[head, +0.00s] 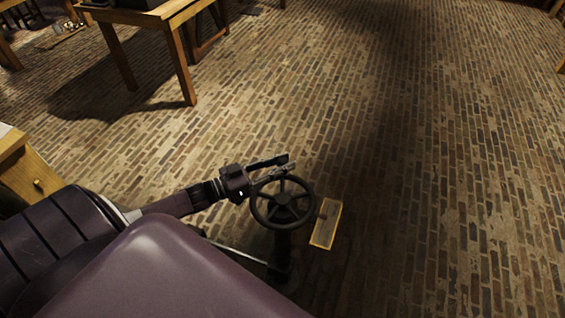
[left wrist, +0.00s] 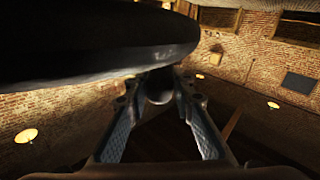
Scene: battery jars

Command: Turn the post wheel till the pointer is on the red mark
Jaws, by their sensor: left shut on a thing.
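The dark spoked post wheel (head: 283,202) stands on a dark post (head: 283,250) in the lower middle of the head view. My left gripper (head: 281,166) reaches it from the left and is shut on the far upper part of its rim. In the left wrist view the wheel (left wrist: 95,55) is a large dark band across the top left, and a dark rounded part of it sits between the fingertips of my left gripper (left wrist: 160,98). A small pale plate with a bright yellow edge (head: 327,225) is just right of the wheel. I cannot make out the pointer or the red mark. My right gripper is not in view.
A wooden table (head: 160,18) stands at the upper left, and a wooden cabinet with a drawer (head: 35,180) is at the left edge. The brick floor (head: 430,150) right of and beyond the wheel is clear.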

